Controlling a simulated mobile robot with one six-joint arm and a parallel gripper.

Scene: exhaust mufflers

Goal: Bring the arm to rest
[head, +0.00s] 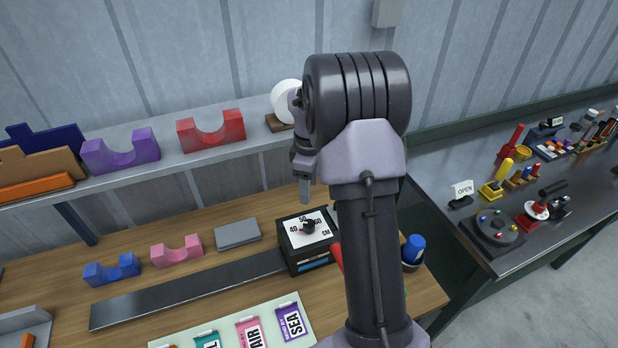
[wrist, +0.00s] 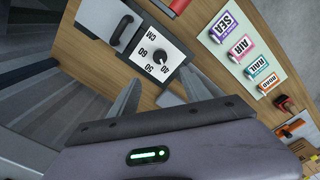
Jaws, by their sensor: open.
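My arm (head: 368,230) stands upright in the middle of the head view, folded at the top. My gripper (head: 305,192) hangs down on the left side of the arm's top, above the workbench, and only part of it shows. In the wrist view my gripper (wrist: 160,80) has its two fingers apart with nothing between them. Below it is a black box with a white dial face (head: 305,230), marked with numbers and CM. The dial box also shows in the wrist view (wrist: 155,45), just beyond the fingertips.
The wooden bench (head: 210,215) holds blue (head: 112,270) and pink (head: 177,250) cradles, a grey block (head: 237,234), a dark metal strip (head: 185,289) and a card of labels (head: 240,325). A shelf behind carries purple (head: 120,152) and red (head: 211,130) cradles. A dark counter (head: 440,170) is right.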

